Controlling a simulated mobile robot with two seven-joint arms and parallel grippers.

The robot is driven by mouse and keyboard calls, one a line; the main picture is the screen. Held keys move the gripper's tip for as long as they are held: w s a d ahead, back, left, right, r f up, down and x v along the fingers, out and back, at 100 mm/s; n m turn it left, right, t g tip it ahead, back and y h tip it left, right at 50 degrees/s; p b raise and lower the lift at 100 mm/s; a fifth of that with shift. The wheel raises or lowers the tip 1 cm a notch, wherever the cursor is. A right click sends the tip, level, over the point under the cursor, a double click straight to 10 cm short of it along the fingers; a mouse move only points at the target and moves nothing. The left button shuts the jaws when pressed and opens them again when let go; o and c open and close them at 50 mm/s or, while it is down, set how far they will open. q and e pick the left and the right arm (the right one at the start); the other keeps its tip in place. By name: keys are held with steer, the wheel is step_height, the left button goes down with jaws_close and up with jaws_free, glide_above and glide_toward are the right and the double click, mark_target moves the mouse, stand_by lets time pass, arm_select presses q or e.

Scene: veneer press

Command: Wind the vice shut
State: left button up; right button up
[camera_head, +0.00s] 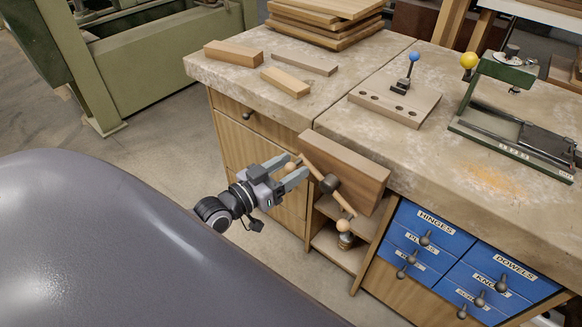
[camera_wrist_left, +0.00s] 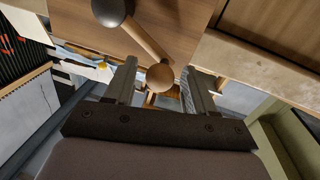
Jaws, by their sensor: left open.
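The vice has a thick wooden front jaw (camera_head: 347,168) at the corner of the bench. A dark round hub (camera_head: 329,184) on its face carries a slanting wooden handle bar (camera_head: 342,200). The bar's upper-left end has a round wooden knob (camera_head: 291,167). My left gripper (camera_head: 290,170) is open, with its fingers on either side of that knob. In the left wrist view the knob (camera_wrist_left: 160,77) sits between the fingertips, with clear space to each finger. The dark hub (camera_wrist_left: 112,11) is above it. Any gap behind the jaw is hidden. My right gripper is out of view.
The bench top (camera_head: 350,75) holds wood blocks (camera_head: 233,53), a drilled block with a blue-knobbed lever (camera_head: 396,103) and a green tool (camera_head: 515,125). Blue labelled drawers (camera_head: 430,227) are right of the vice. A small round-topped object (camera_head: 344,235) stands below it. Left floor is open.

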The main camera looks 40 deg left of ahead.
arm_select(q)
steer(key=shift+w+d, duration=0.1)
steer(key=shift+w, duration=0.25)
jaws_close()
steer(key=shift+r, duration=0.1)
